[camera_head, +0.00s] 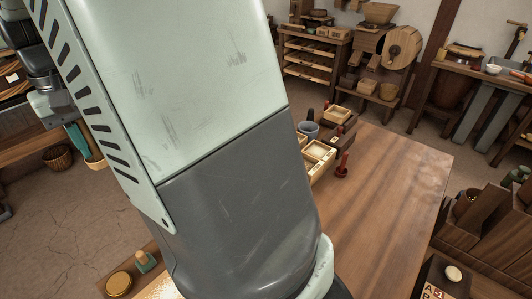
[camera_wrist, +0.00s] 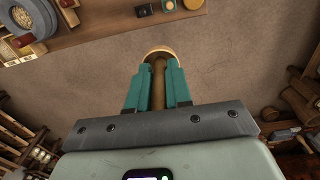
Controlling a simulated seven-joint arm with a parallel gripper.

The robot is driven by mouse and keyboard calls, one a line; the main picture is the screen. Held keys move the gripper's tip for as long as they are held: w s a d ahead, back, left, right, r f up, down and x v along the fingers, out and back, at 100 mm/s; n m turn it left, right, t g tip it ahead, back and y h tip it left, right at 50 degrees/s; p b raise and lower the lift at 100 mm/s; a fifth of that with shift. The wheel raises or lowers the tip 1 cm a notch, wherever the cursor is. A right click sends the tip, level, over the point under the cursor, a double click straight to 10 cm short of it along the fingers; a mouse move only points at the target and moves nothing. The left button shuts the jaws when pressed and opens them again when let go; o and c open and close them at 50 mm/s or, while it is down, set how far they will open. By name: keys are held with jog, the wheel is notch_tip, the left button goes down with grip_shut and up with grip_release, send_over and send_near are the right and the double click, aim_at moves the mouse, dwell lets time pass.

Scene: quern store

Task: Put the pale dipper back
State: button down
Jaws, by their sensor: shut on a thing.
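In the wrist view my gripper (camera_wrist: 158,68) has teal fingers closed on both sides of the brown wooden handle of a dipper (camera_wrist: 158,90). The dipper's rounded tan end shows just beyond the fingertips. It is held in the air, with bare floor behind it. In the head view my gripper (camera_head: 85,142) is at the far left, beyond my large arm link, with a small pale yellowish part of the dipper (camera_head: 97,163) below the fingers. It is well away from the wooden table (camera_head: 395,200). My arm hides much of the table.
The table's right half is clear.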

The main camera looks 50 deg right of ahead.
jog(key=w+d+r+m, duration=0.45)
jog(key=w+r, duration=0.25)
jog(key=r, duration=0.2)
jog(key=s+d+f+m, duration=0.15)
jog(key=d+f, duration=0.25)
jog(key=d, duration=0.4)
jog(key=s+d+f+m, duration=0.1)
jog(key=d+f+m, duration=0.25)
jog(key=d, duration=0.45)
jog(key=s+d+f+m, duration=0.1)
jog(key=d+f, duration=0.4)
jog(key=d, duration=0.3)
jog(key=s+d+f+m, duration=0.3)
jog(key=s+d+f, duration=0.3)
jog(key=s+d, duration=0.25)
jog(key=s+d+f+m, duration=0.3)
jog(key=s+d+f, duration=0.35)
jog(key=s, duration=0.35)
jog(key=s+d+f+m, duration=0.3)
jog(key=s+d+f, duration=0.3)
jog(key=s+d, duration=0.3)
jog(key=shift+s+a+f, duration=0.15)
jog(key=shift+s+f, duration=0.1)
jog(key=shift+f, duration=1.5)
jog(key=shift+s+a+f, duration=0.15)
jog(key=shift+s+f, duration=0.15)
jog(key=shift+f, duration=1.45)
jog(key=shift+s+a+f, duration=0.15)
jog(key=shift+s+f, duration=0.1)
jog(key=shift+f, duration=1.5)
